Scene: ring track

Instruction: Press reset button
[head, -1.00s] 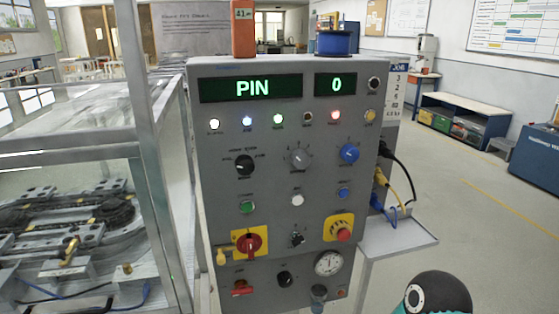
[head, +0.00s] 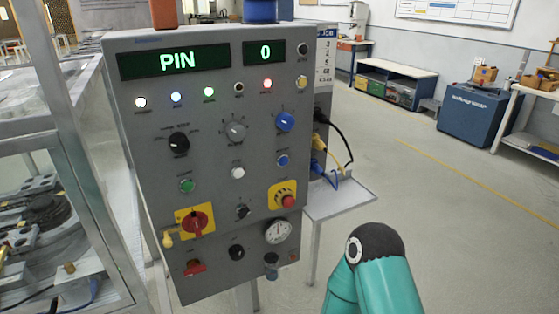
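The grey control panel (head: 225,190) stands at left centre, its green displays reading PIN and 0. A row of round buttons crosses its middle: green (head: 187,186), white (head: 238,172) and blue (head: 282,160). Their labels are too small to read, so I cannot tell which is reset. A red mushroom button (head: 288,201) sits on a yellow plate at lower right. My teal arm with a black joint shows at bottom right, below and to the right of the panel. Neither gripper is in view.
A small grey shelf (head: 345,197) with blue, yellow and black cables juts from the panel's right side. A metal-framed enclosure (head: 52,130) stands close on the left. A blue cabinet (head: 478,118) and benches stand farther back. The floor (head: 455,240) at right is clear.

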